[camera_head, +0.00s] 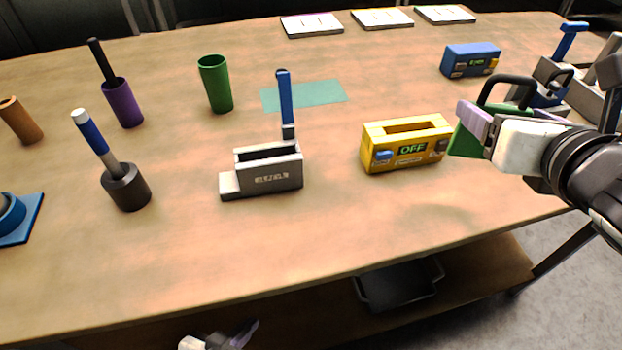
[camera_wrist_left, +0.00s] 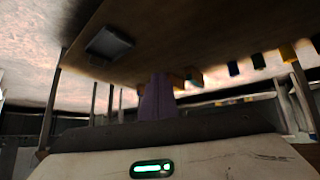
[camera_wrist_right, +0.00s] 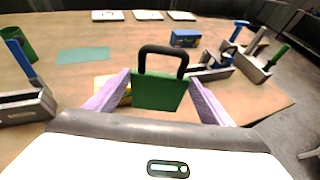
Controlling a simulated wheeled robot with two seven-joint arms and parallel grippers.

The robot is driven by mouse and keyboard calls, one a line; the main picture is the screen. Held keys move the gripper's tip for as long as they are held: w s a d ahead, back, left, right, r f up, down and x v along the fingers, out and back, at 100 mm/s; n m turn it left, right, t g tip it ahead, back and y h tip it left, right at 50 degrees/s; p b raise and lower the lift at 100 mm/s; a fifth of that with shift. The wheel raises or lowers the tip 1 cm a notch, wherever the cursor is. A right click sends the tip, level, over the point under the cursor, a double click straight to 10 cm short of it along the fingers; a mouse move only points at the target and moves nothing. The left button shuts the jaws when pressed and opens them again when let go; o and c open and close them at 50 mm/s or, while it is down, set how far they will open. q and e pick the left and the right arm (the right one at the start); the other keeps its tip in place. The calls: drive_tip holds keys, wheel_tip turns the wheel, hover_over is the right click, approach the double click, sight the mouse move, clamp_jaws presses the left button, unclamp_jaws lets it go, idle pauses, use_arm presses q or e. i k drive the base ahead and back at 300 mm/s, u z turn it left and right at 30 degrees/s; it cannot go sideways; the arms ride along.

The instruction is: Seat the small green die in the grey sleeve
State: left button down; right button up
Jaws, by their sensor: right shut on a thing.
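The small green die (camera_head: 468,140) is a flat green plate with a black loop handle, held upright in the air right of the yellow box. It shows in the right wrist view (camera_wrist_right: 158,93) between the lavender fingers. My right gripper (camera_head: 482,122) is shut on it. The grey sleeve (camera_head: 285,178) is an open-topped slotted block with raised lettering, on the table left of the yellow box. A blue lever (camera_head: 285,100) stands up at its back right. The sleeve's slot looks dark and empty. My left gripper (camera_head: 240,336) is low, below the table's front edge; its lavender fingers (camera_wrist_left: 157,97) look closed together.
A yellow box (camera_head: 400,162) marked OFF stands between sleeve and die. A blue box (camera_head: 470,60) and other grey holders (camera_head: 555,75) are further right. A green cup (camera_head: 215,85), purple cup (camera_head: 122,103) and dark round holder (camera_head: 127,188) stand left. Table before the sleeve is clear.

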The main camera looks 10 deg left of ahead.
sight(271, 179)
drive_tip(key=k, duration=1.1)
drive_tip(key=u, duration=0.65)
drive_tip(key=i, duration=0.9)
drive_tip(key=u, duration=0.05)
